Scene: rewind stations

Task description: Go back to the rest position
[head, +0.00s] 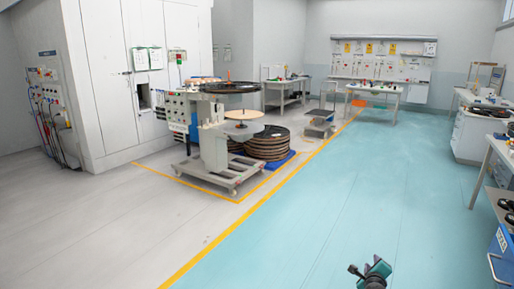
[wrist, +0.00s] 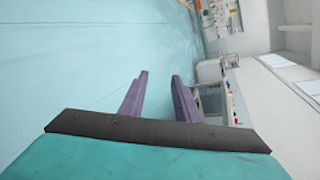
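My gripper (wrist: 160,85) shows in the wrist view with its two purple-grey fingers apart and nothing between them. Past the fingers are the blue-green floor and, to the right, benches and walls, turned on their side. In the head view, part of my arm's end (head: 373,274) shows at the bottom edge, above the blue-green floor. The fingers cannot be made out clearly there. It touches nothing that I can see.
A rewind station (head: 213,140) on a wheeled base stands left of centre, with stacked reels (head: 268,146) beside it. A yellow line (head: 255,189) borders the blue-green floor (head: 330,200), which is wide and clear. Benches (head: 484,134) and a blue cart (head: 502,250) line the right side.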

